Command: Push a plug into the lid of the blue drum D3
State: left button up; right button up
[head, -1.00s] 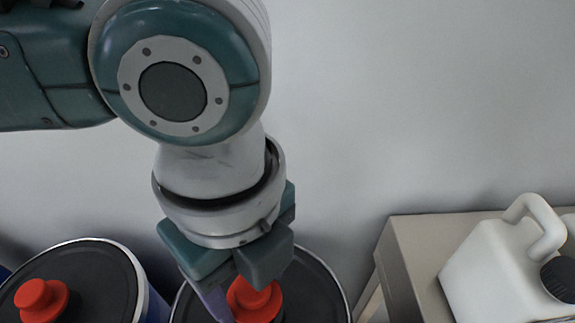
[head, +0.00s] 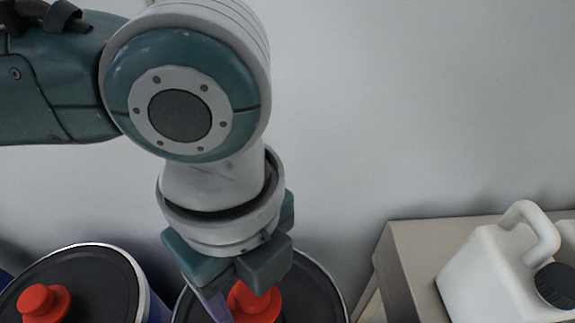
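A drum with a black lid and pale rim (head: 325,285) stands at the bottom centre of the head view, cut off by the lower edge. A red plug (head: 262,307) is at its lid, partly covered by my gripper. My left gripper (head: 238,296) points down there, with a purplish finger along the plug's left side and a dark block just above it. Whether the fingers grip the plug is hidden, as is how deep it sits. A second drum, blue-sided with a black lid (head: 95,285), stands at left with a red plug (head: 43,303). No D3 marking is visible. My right gripper is not in view.
A beige box or cabinet (head: 405,260) stands at the right with a white jug (head: 490,275) with a black cap on top. A plain grey wall (head: 420,100) closes off the back. A narrow gap lies between the centre drum and the box.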

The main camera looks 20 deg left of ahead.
aim_at(252, 303)
pick_arm(q)
jog(key=shift+f, duration=0.15)
jog(key=shift+f+b, duration=0.8)
jog(key=shift+f, duration=0.45)
jog(key=shift+p, duration=0.75)
dwell(0.8)
jog(key=shift+f, duration=0.35)
dwell(0.6)
jog(key=o, duration=1.4)
